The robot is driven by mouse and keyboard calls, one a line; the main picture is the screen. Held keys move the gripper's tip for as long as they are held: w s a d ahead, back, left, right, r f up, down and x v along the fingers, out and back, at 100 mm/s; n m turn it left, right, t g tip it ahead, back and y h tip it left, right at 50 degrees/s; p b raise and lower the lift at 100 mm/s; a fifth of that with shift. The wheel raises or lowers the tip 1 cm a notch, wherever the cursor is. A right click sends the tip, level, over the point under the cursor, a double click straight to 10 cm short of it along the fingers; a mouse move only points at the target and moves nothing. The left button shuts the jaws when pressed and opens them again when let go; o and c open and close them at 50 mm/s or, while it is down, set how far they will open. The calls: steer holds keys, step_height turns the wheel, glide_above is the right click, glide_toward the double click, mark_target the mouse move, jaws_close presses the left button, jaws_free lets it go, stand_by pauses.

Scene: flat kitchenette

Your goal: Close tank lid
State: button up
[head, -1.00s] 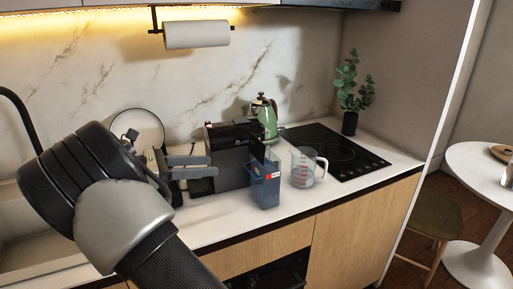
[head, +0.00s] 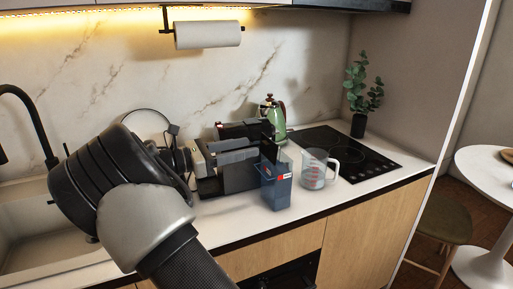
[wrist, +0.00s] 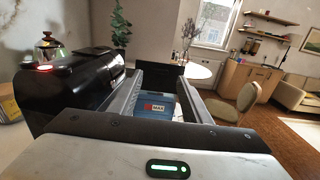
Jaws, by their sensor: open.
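The tank (head: 276,188) is a blue, see-through upright box with a red-and-white label, standing on the counter in front of the dark coffee machine (head: 229,132). Its black lid (head: 268,149) stands up, raised, at the tank's top. In the wrist view the lid (wrist: 166,74) is a dark upright panel beyond the blue tank (wrist: 155,106) with its MAX label. My gripper (head: 249,149) is open, its grey fingers reaching right toward the lid. In the wrist view my gripper (wrist: 157,88) has the tank and lid between its fingers, with nothing gripped. Whether a fingertip touches the lid is unclear.
A clear measuring jug (head: 317,169) stands right of the tank. A green kettle (head: 273,115) is behind, by the black cooktop (head: 345,152). A sink (head: 30,225) and black tap (head: 32,118) are left. The front counter strip is mostly clear.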

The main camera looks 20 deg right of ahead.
steer(key=shift+w+d, duration=0.1)
steer(key=shift+d, duration=2.1)
steer(key=shift+c, duration=0.5)
